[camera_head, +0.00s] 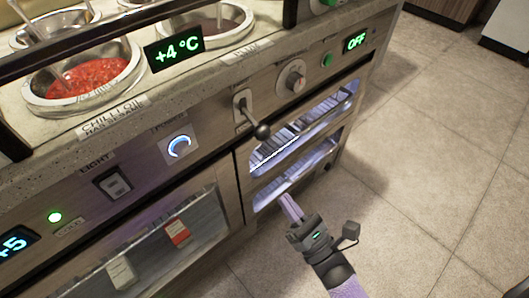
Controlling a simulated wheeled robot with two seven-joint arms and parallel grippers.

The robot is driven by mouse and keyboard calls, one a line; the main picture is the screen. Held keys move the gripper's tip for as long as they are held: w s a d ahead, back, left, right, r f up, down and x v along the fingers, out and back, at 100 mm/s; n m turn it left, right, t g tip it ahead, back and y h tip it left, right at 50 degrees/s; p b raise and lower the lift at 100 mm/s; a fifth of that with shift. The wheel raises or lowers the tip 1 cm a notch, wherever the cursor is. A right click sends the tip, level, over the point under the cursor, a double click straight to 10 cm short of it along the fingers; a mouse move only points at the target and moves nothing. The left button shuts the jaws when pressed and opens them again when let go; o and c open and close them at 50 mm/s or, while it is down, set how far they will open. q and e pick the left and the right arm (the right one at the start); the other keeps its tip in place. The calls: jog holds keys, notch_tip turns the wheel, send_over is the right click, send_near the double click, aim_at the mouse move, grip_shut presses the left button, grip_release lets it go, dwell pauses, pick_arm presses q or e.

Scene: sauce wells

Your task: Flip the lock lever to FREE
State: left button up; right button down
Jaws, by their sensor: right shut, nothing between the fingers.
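The lock lever (252,116) is on the front panel of the counter, a metal stem with a dark ball knob (262,131) at its end. It sits on a light plate and the stem slants down and to the right. Any wording on the plate is too small to read. My right gripper (290,207) is below the lever, in front of the lower lit compartment, apart from the knob. Its fingers are shut and empty, pointing up and left. My left gripper is not in view.
A round knob (292,77) and a green button (327,60) sit right of the lever. A blue-lit power dial (179,147) and a light switch (114,184) are to the left. Sauce wells (84,79) are on top. Open tiled floor (430,170) lies to the right.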

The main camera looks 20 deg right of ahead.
aim_at(256, 124)
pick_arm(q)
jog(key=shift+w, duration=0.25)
pick_arm(e)
jog(key=w+a+r, duration=0.1)
jog(key=w+r, duration=0.7)
jog(key=shift+a, duration=0.35)
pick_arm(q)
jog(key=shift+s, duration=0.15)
pick_arm(e)
jog(key=shift+w, duration=0.1)
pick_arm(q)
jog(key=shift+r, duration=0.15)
